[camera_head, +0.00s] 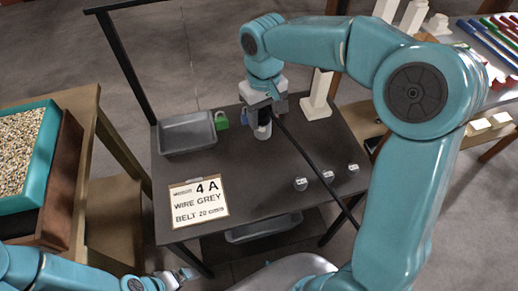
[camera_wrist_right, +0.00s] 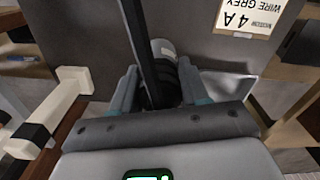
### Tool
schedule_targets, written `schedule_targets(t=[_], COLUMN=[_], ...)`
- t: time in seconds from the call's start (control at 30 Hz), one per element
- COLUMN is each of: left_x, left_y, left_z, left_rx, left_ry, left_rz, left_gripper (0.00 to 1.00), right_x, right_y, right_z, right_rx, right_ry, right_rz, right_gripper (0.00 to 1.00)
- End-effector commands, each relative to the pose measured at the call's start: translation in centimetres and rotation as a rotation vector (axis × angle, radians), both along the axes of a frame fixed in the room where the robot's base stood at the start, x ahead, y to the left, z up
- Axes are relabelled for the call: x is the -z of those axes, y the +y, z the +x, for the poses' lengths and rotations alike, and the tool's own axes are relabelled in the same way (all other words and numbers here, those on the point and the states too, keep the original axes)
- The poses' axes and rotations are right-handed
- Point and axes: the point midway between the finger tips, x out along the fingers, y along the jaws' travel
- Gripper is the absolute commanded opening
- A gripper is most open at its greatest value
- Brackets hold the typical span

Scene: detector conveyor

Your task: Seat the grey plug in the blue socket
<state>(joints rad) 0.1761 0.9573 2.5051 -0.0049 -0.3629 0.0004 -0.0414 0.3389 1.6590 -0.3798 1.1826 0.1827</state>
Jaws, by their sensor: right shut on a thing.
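My right gripper (camera_head: 262,106) is above the back of the dark table, shut on a black and pale grey cylinder (camera_head: 263,130). In the right wrist view the cylinder (camera_wrist_right: 164,50) is between the fingers (camera_wrist_right: 158,92), partly hidden by a dark bar. I cannot tell whether it is the grey plug. A small blue piece (camera_head: 244,117), possibly the blue socket, shows just left of the gripper, mostly hidden. Several small pale pieces, one of them here (camera_head: 327,176), stand at the table's right front. My left gripper (camera_head: 183,275) is at the bottom edge; its jaws are unclear.
A grey tray (camera_head: 187,134) and a green block (camera_head: 221,121) are left of the gripper. A white post (camera_head: 317,100) stands to its right. A dark bar (camera_head: 315,165) slants across the table. A "4 A, WIRE GREY" card (camera_head: 198,202) lies front left. The table's middle is clear.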

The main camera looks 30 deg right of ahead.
Motion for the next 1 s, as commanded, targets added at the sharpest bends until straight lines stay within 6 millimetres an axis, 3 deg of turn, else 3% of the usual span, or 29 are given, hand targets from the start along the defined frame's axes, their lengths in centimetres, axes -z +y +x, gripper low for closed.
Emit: schedule_targets(t=[0.03, 0.2, 0.33, 0.77, 1.0], left_x=[0.1, 0.0, -0.1, -0.3, -0.3], left_y=[0.0, 0.0, 0.0, 0.0, 0.0], left_z=[0.0, 0.0, 0.0, 0.0, 0.0], left_rx=[0.0, 0.0, 0.0, 0.0, 0.0], left_ry=[0.0, 0.0, 0.0, 0.0, 0.0], left_rz=[0.0, 0.0, 0.0, 0.0, 0.0], left_gripper=[1.0, 1.0, 1.0, 1.0, 1.0], right_x=[1.8, 6.7, 9.6, 15.2, 15.7], right_y=[0.0, 0.0, 0.0, 0.1, 0.0], right_z=[-0.2, -0.1, 0.0, 0.3, 0.3], right_rx=[0.001, 0.001, 0.001, 0.001, 0.001], right_ry=[0.008, 0.007, 0.005, 0.003, -0.001], right_rz=[0.001, 0.001, 0.001, 0.001, 0.001], right_gripper=[0.09, 0.09, 0.09, 0.09, 0.09])
